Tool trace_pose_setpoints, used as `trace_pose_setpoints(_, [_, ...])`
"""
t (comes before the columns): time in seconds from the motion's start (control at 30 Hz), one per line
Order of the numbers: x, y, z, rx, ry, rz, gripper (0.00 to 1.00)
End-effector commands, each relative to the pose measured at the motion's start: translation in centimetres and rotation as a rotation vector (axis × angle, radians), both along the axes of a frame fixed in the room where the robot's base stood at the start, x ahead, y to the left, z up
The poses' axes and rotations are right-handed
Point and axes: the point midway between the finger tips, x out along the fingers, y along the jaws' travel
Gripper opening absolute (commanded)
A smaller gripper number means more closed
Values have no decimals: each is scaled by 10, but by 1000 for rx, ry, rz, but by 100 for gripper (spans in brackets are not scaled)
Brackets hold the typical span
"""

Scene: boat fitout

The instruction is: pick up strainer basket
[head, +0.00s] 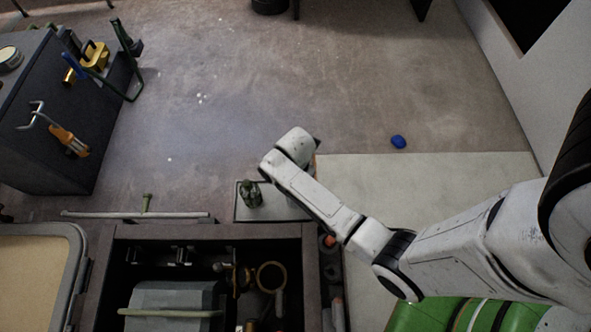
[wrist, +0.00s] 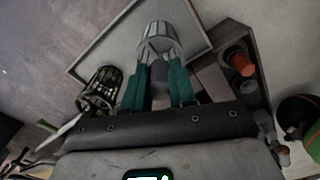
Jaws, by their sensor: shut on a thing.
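A pale grey slotted strainer basket (wrist: 161,38) is at the tips of my gripper (wrist: 158,70) in the wrist view. The teal fingers are shut on its near end. A second basket, dark green and ribbed (wrist: 101,88), stands to the left of the fingers, apart from them. It also shows in the head view (head: 251,193), on a light tray with a dark rim (head: 285,209). The held basket overlaps this tray (wrist: 112,32) in the wrist view; I cannot tell whether it touches it. In the head view my arm hides the gripper and the held basket.
An open dark box (head: 205,230) with several tools stands at the front. A narrow holder with orange-red cylinders (wrist: 238,60) is right of the gripper. A dark cabinet (head: 55,120) with tools is at left. A blue object (head: 398,142) lies on otherwise clear floor.

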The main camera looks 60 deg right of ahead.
Motion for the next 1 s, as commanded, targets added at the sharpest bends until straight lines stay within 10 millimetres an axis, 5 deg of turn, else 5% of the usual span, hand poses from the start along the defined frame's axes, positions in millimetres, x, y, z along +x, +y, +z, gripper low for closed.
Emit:
trace_pose_setpoints(0.23, [0, 0, 0, 0, 0, 0, 0])
trace_pose_setpoints(0.77, [0, 0, 3, 0, 0, 0, 0])
trace_pose_setpoints(1.0, [1, 0, 30, 0, -1, 0, 0])
